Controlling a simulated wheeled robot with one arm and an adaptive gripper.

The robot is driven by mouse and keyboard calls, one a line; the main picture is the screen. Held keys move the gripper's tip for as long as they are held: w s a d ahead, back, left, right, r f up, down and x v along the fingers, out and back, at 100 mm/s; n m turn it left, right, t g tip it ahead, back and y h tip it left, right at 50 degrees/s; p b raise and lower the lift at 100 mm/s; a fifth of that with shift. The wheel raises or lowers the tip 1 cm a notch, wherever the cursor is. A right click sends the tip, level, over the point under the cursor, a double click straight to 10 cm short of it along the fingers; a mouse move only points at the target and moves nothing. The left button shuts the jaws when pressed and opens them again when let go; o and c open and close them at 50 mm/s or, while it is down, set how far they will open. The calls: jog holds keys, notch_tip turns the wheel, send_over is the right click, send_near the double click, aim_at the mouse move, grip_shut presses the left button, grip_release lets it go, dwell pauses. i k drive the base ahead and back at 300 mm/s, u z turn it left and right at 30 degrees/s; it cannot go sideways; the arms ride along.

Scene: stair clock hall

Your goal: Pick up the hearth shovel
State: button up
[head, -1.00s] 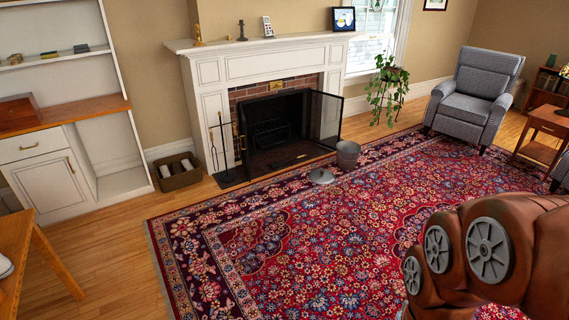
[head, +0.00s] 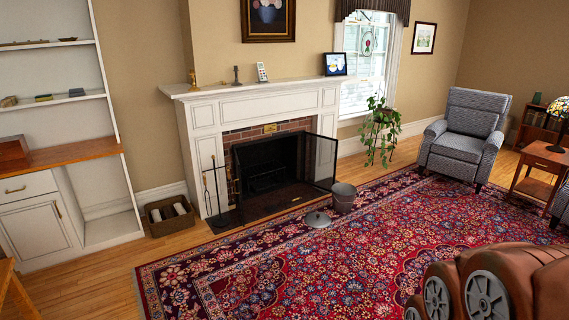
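A stand with thin dark fireplace tools (head: 215,190) is on the floor at the left of the fireplace, in the head view. The tools are too small and thin to tell which of them is the hearth shovel. My arm shows at the bottom right, brown with grey round caps. My gripper is out of view, so its state does not show.
The fireplace (head: 262,172) has its screen door (head: 321,160) swung open on the right. A metal bucket (head: 343,197) and a round lid (head: 317,219) are on the red rug (head: 300,262). A basket (head: 170,215) stands left of the tools. The rug's middle is clear.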

aim_at(273, 207)
jog(key=z, duration=0.05)
jog(key=i, duration=1.9)
jog(key=u, duration=0.2)
jog(key=i, duration=2)
jog(key=u, duration=0.7)
jog(key=i, duration=1.5)
jog(key=u, duration=0.3)
